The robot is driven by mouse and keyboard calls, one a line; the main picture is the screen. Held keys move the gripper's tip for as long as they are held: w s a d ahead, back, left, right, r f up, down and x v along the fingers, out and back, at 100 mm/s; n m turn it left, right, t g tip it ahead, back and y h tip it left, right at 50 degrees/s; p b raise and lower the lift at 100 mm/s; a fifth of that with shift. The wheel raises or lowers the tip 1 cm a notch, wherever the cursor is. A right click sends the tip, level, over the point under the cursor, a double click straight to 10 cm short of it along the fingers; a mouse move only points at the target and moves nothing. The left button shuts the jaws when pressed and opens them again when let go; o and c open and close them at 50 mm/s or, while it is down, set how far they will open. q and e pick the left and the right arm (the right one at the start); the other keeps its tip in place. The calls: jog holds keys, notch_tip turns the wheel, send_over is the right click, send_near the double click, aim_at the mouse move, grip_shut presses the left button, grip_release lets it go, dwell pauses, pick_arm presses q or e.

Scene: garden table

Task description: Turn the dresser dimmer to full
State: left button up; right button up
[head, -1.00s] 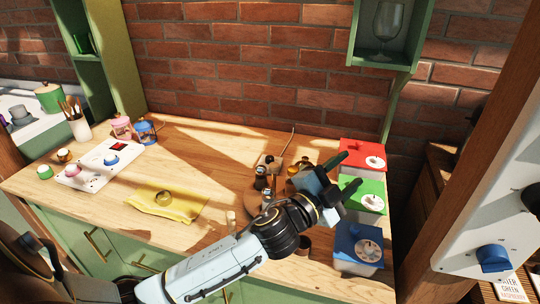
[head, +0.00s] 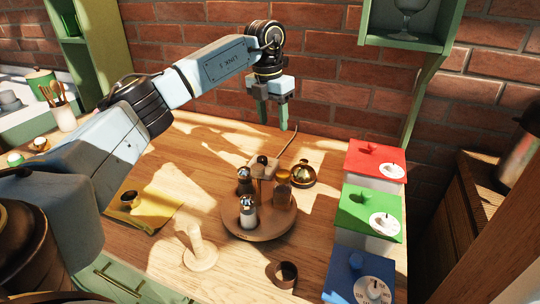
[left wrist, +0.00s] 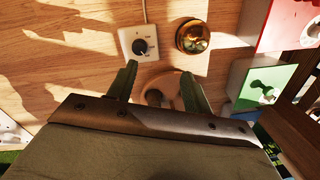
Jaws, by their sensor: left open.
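The dimmer (left wrist: 146,43) is a small pale square plate with a round black knob, a cord and small markings, lying on the wooden top in the left wrist view. I cannot read its setting. In the head view it is largely hidden behind the round wooden stand. My left gripper (head: 274,122) is open and empty, fingers pointing down, above the back of the top. In the left wrist view its fingertips (left wrist: 159,69) are spread just below the dimmer in the picture, apart from it. My right gripper is not in view.
A round wooden stand (head: 241,228) with bottles is in front of the dimmer. A brass dome (head: 303,175) is right of it. Red (head: 372,157), green (head: 360,207) and blue (head: 340,277) boxes with dials line the right edge. A yellow cloth (head: 155,214) lies left.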

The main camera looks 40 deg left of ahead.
aim_at(262, 158)
pick_arm(q)
jog(key=shift+n+g+y, duration=0.3)
jog(key=shift+n+y, duration=0.1)
jog(key=a+f+b, duration=0.1)
jog(key=f, duration=0.2)
jog(key=a+f+b, duration=0.1)
jog(key=f, duration=0.3)
jog(key=s+a+f, duration=0.1)
jog(key=f, duration=0.2)
jog(key=shift+f+b, duration=0.4)
jog(key=shift+f, duration=0.65)
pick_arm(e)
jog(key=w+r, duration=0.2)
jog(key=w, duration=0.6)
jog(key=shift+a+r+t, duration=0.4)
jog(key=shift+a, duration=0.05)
pick_arm(q)
jog(key=shift+c, duration=0.2)
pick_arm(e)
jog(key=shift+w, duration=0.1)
